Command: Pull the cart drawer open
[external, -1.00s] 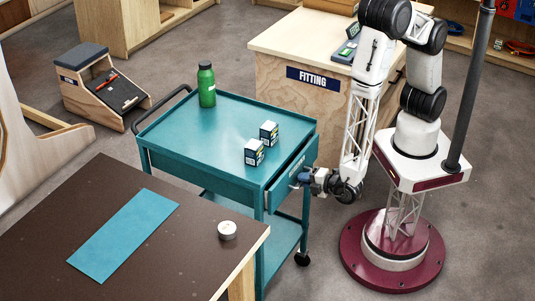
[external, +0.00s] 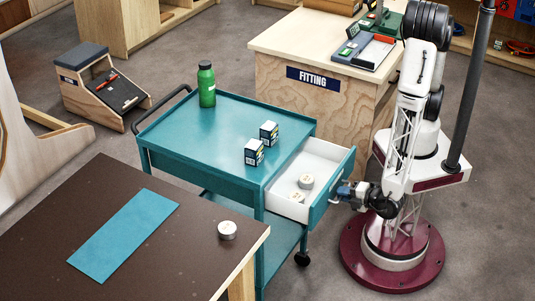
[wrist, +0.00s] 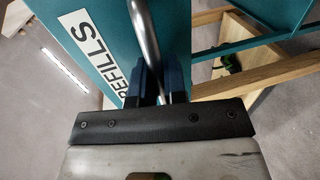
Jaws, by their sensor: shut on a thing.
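The teal cart (external: 215,130) stands in the middle of the external view. Its drawer (external: 325,160) is pulled out on the right side, showing a white interior with a few round tape rolls (external: 305,181) inside. My gripper (external: 336,194) is at the drawer front. In the wrist view, the drawer front (wrist: 105,40) carries a "REFILLS" label, and my gripper (wrist: 160,88) has its blue fingers shut around the metal bar handle (wrist: 145,40).
A green bottle (external: 206,85) and two small boxes (external: 262,143) stand on the cart top. A dark table (external: 120,210) with a teal mat (external: 125,232) and a tape roll (external: 227,230) is in front. The fitting bench (external: 310,90) is behind the cart.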

